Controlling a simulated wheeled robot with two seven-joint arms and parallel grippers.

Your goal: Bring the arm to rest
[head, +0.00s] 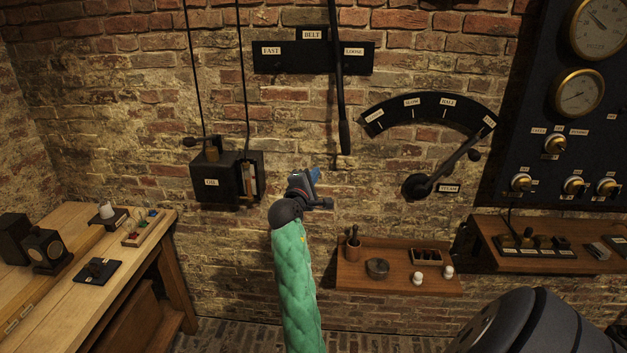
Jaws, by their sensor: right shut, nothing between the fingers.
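My right arm, in a green quilted sleeve, rises from the bottom middle of the head view. Its right gripper (309,187) is small and partly turned away in front of the brick wall, shut and empty. It shows to the right of the black box with the oil label (205,178) and below the hanging lever (344,136). It appears apart from both, though depth is hard to judge. My left gripper is not in view.
A small wall shelf (352,279) holds cups and a dark tray. A lever dial (416,186), a gauge panel (530,100) and another shelf (485,258) are at the right.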

